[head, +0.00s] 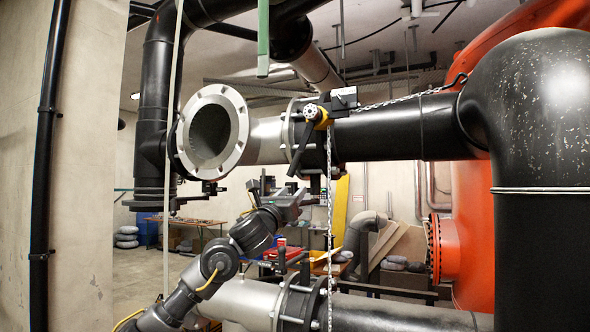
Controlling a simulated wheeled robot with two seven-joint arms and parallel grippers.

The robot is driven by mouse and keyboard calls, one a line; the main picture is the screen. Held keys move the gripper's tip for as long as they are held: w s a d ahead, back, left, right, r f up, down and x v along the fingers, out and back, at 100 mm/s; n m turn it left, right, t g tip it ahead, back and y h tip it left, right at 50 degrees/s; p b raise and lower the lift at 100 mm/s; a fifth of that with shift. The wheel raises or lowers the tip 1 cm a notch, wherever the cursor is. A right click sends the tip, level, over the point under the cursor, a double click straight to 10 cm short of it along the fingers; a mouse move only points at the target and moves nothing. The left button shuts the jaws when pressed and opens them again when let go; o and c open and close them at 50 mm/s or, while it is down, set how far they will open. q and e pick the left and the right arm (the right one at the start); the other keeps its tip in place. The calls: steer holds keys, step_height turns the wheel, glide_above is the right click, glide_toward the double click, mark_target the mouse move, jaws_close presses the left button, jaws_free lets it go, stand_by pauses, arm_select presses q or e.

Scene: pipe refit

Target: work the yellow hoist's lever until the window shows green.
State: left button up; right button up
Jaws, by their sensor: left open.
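The yellow hoist (321,117) sits at the flanged joint of the upper black pipe, with a round pale face on its front. Its black lever (300,150) slants down and to the left from the hoist body. A small dark box with a pale label (344,97) sits just above and right of the hoist. I cannot make out a green window on either. My left gripper (299,197) is open and empty, below the lever's lower end and apart from it. My right gripper is not in view.
A chain (410,97) runs right from the hoist along the black pipe (400,132); another chain (330,240) hangs straight down beside my left gripper. An open flanged pipe end (238,128) is at the left. A lower flanged pipe (380,312) crosses beneath. A large orange tank (470,220) stands right.

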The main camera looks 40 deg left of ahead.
mark_target(293, 164)
arm_select(q)
steer(key=s+a+r+y, duration=0.1)
steer(key=s+r, duration=0.2)
steer(key=r, duration=0.1)
steer(key=shift+m, duration=0.4)
steer(key=p+x, duration=0.8)
steer(key=x, duration=0.2)
steer(key=shift+w+r, duration=0.15)
steer(key=shift+r, duration=0.1)
steer(key=w+d+n+y+b, duration=0.1)
steer(key=d+n, duration=0.1)
steer(key=d, duration=0.1)
steer(key=w+d+f+n+y+b, duration=0.1)
steer(key=d+n+b, duration=0.1)
steer(key=d+f+n+g+y+b, duration=0.1)
steer(key=d, duration=0.2)
steer(key=shift+w+d+n, duration=0.3)
steer(key=shift+w+n, duration=0.1)
steer(key=shift+r+y, duration=0.15)
steer(key=shift+y, duration=0.25)
steer(key=shift+d+b, duration=0.2)
steer(key=shift+b, duration=0.1)
steer(key=b+v, duration=0.8)
steer(key=shift+s, duration=0.4)
